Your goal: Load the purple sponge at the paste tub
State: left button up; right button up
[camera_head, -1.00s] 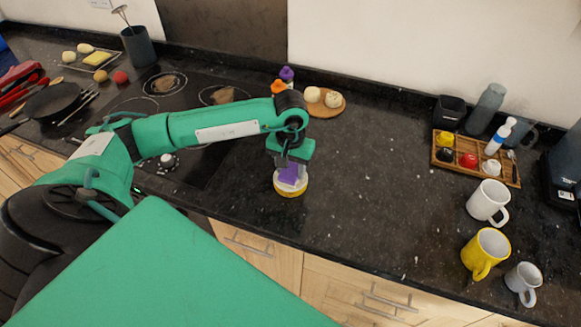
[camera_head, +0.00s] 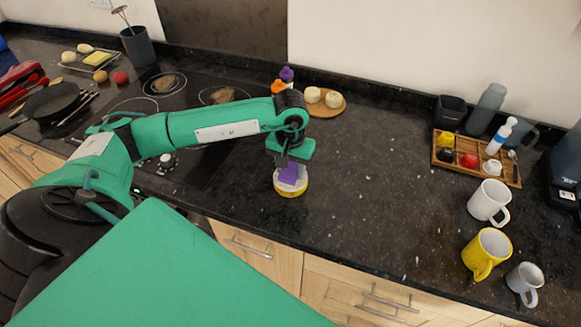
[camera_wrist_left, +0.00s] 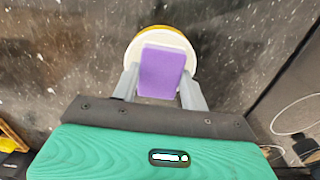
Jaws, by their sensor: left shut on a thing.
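The purple sponge (camera_head: 289,174) is gripped in my left gripper (camera_head: 287,165), which points down over the paste tub. In the left wrist view the sponge (camera_wrist_left: 161,72) sits between the two grey fingers of the gripper (camera_wrist_left: 160,85). The paste tub (camera_head: 291,190) is round, with a yellow side and a whitish top, and stands on the dark counter near its front edge. It also shows behind the sponge in the left wrist view (camera_wrist_left: 163,34). The sponge is at the tub's top; I cannot tell whether they touch. My right gripper is not in view.
A round wooden board (camera_head: 326,106) with two pale items and small bottles stand behind the arm. To the right are a wooden tray (camera_head: 477,160), a white mug (camera_head: 488,202), a yellow mug (camera_head: 486,254) and a grey mug (camera_head: 524,284). The counter between is clear.

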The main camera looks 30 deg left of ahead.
aim_at(291, 170)
pick_arm(q)
jog(key=shift+s+f, duration=0.1)
dwell(0.3)
jog(key=shift+r+p, duration=0.3)
jog(key=shift+r, duration=0.55)
jog(key=shift+r+p, duration=0.7)
jog(key=shift+r, duration=2)
